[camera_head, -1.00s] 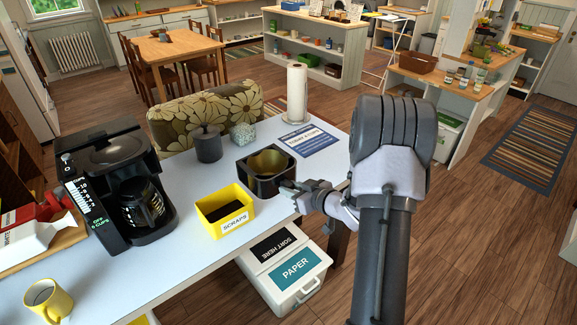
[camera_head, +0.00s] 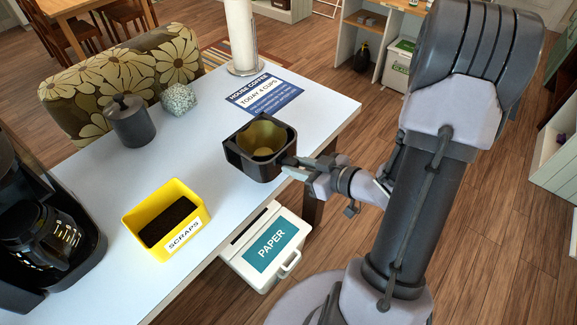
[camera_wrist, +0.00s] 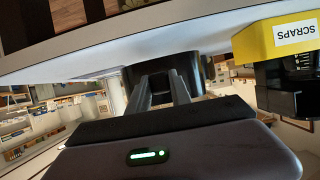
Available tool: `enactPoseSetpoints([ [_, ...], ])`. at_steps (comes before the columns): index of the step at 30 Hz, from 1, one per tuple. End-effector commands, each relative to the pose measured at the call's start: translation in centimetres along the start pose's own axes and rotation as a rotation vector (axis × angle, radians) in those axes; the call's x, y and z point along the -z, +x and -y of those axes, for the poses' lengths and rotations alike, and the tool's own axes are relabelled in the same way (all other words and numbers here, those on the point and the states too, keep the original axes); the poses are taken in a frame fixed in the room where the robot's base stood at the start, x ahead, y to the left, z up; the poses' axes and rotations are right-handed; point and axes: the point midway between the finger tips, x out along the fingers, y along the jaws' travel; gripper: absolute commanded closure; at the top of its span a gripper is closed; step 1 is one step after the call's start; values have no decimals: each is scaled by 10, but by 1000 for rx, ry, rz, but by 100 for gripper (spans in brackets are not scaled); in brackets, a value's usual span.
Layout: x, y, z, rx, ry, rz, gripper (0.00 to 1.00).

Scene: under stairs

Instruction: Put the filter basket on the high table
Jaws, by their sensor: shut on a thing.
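The black filter basket (camera_head: 240,160) with a gold filter (camera_head: 262,139) inside sits upright at the front edge of a white-topped table (camera_head: 215,110). My gripper (camera_head: 289,166) is shut on its right side, on the side wall or handle. In the wrist view, which is turned upside down, the two fingers of my gripper (camera_wrist: 163,93) reach to the dark basket (camera_wrist: 185,68). The finger contact is partly hidden. I cannot tell whether the basket rests on the table or hangs just above it.
A yellow SCRAPS bin (camera_head: 192,230) with dark contents and a coffee maker (camera_head: 45,225) stand left. A PAPER bin (camera_head: 250,279) is below the table's front edge.

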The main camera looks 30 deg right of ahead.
Motion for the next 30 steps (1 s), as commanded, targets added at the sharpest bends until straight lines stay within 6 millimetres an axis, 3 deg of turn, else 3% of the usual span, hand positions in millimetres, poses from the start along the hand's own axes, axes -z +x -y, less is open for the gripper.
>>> enactPoseSetpoints([
  [1, -11, 10, -3, -2, -11, -3, 100],
  [6, 10, 40, -33, 0, -5, 0, 100],
  [14, 18, 67, -57, -1, -1, 0, 100],
  [18, -14, 79, -57, -2, 2, 1, 100],
  [27, -14, 79, -57, -2, 1, 1, 100],
  [28, -14, 78, -57, -2, 1, 1, 71],
  [30, -13, 78, -56, -2, 1, 1, 57],
])
